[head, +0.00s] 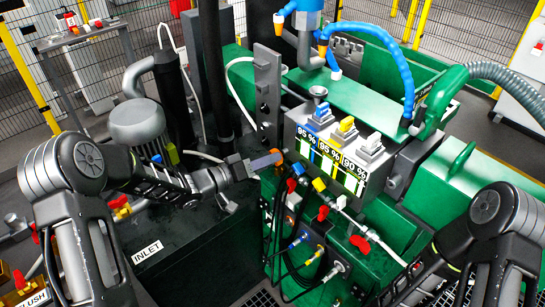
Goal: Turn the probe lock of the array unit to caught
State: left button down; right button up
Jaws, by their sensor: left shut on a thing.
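The array unit seems to be the grey box (335,160) with percent labels on its front and blue, yellow and white pieces on its top. My left gripper (268,161) reaches in from the left to the box's left end. It is shut on a small orange handle (279,155), which seems to be the probe lock. The fingers hide most of the handle, so its setting cannot be read.
Red, yellow and white valve handles (323,213) and hoses crowd the space below the box. A grey upright post (267,92) stands close behind my left gripper. A blue hose (385,45) arches above. A dark tank top marked INLET (147,249) lies at the lower left.

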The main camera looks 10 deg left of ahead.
pick_arm(q)
jog(key=n+h, duration=0.1)
jog(key=n, duration=0.3)
jog(key=shift+n, duration=0.3)
jog(key=n, duration=0.3)
jog(key=shift+f, duration=0.15)
jog(key=c, duration=1.3)
grip_release()
jog(key=shift+n, duration=0.4)
jog(key=v, duration=0.7)
jog(key=shift+s+d+f, duration=0.15)
jog(key=shift+s+d, duration=0.15)
jog(key=shift+s, duration=0.05)
